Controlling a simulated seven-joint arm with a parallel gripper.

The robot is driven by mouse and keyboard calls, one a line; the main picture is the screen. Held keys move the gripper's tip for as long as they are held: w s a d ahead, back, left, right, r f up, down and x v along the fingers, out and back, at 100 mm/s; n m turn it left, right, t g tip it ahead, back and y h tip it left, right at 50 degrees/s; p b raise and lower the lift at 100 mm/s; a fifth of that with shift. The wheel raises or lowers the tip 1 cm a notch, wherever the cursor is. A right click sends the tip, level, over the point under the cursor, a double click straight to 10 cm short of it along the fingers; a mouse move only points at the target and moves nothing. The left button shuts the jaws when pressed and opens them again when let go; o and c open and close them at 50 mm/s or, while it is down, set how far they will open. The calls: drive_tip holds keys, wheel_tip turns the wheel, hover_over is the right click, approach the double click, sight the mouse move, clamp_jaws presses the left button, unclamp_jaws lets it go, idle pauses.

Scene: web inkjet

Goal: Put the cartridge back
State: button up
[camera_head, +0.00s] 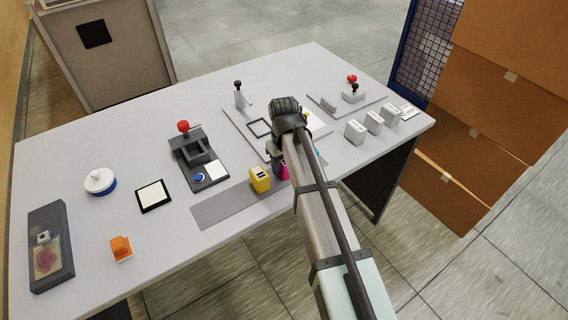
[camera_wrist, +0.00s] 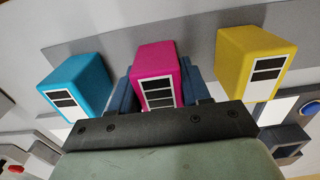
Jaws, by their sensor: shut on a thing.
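My gripper (camera_wrist: 160,92) is shut on the magenta cartridge (camera_wrist: 155,72), with one blue finger on each side of it in the wrist view. In the head view the magenta cartridge (camera_head: 284,172) shows low beside my arm, partly hidden. I cannot tell whether it touches the surface below. The yellow cartridge (camera_head: 260,179) stands to its left on a grey strip (camera_head: 222,208); it also shows at the right of the wrist view (camera_wrist: 250,62). The cyan cartridge (camera_wrist: 78,84) is at the left of the wrist view, mostly hidden by my arm in the head view.
A plate with a square frame (camera_head: 259,128) and a black-knobbed post (camera_head: 239,95) lies beyond my gripper. Several small grey blocks (camera_head: 355,132) stand at right. A dark red-knobbed device (camera_head: 194,150), a white pad (camera_head: 153,196) and an orange block (camera_head: 121,248) are at left.

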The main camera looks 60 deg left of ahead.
drive_tip(key=o, duration=1.2)
drive_tip(key=shift+f, duration=0.1)
wheel_tip(320, 180, up, 12)
drive_tip(key=shift+r, duration=0.2)
drive_tip(key=shift+f, duration=0.1)
